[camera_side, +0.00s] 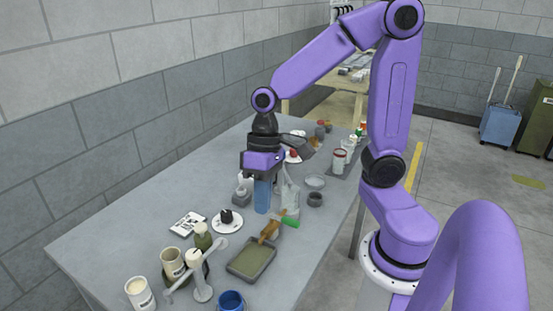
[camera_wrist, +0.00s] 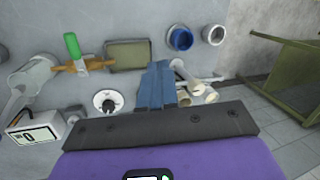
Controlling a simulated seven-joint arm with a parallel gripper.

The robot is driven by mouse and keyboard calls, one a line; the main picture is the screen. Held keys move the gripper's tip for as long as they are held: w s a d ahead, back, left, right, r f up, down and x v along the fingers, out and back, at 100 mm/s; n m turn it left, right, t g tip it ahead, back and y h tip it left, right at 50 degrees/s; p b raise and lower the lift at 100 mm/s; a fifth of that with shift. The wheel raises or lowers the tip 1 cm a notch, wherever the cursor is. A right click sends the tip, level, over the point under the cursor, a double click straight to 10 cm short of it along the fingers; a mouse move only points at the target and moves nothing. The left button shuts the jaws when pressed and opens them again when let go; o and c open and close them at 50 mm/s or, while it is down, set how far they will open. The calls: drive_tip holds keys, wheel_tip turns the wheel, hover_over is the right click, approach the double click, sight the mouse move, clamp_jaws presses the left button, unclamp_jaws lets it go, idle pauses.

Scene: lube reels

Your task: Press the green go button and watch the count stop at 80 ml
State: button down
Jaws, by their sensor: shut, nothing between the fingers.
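The counter is a white box with a display reading 0 (camera_wrist: 33,135), at the lower left of the wrist view. In the side view it seems to be the small white and grey unit (camera_side: 242,190) behind my gripper. I cannot make out the green go button in either view. My gripper (camera_side: 262,210) points down over the table with its blue fingers together and empty. The fingers (camera_wrist: 157,68) also show in the wrist view, right of the counter. A white plate with a black knob (camera_side: 228,220) lies between them; it also shows in the wrist view (camera_wrist: 107,101).
A white jug-like vessel (camera_side: 290,195) stands close to my gripper. A brown fitting with a green grip (camera_side: 290,221) lies near an olive tray (camera_side: 250,260). A blue cup (camera_side: 231,302) and several pale cups stand at the near end. A printed card (camera_side: 187,222) lies nearer the wall.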

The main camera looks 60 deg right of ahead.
drive_tip(key=w+d+f+m+t+y, duration=0.3)
drive_tip(key=w+d+m+t, duration=0.2)
drive_tip(key=w+d+m, duration=1.3)
drive_tip(key=w+d+f+m+t+h, duration=0.1)
drive_tip(key=d+m, duration=0.3)
drive_tip(key=d, duration=0.9)
drive_tip(key=w+d+f+m+t+h, duration=0.2)
drive_tip(key=d+m+t+h, duration=0.1)
drive_tip(key=d, duration=1)
drive_tip(key=shift+f+m+t, duration=0.2)
drive_tip(key=shift+m+t, duration=0.3)
drive_tip(key=shift+m, duration=0.6)
drive_tip(key=shift+a+f, duration=0.1)
drive_tip(key=shift+f, duration=4.35)
drive_tip(key=shift+f, duration=0.4)
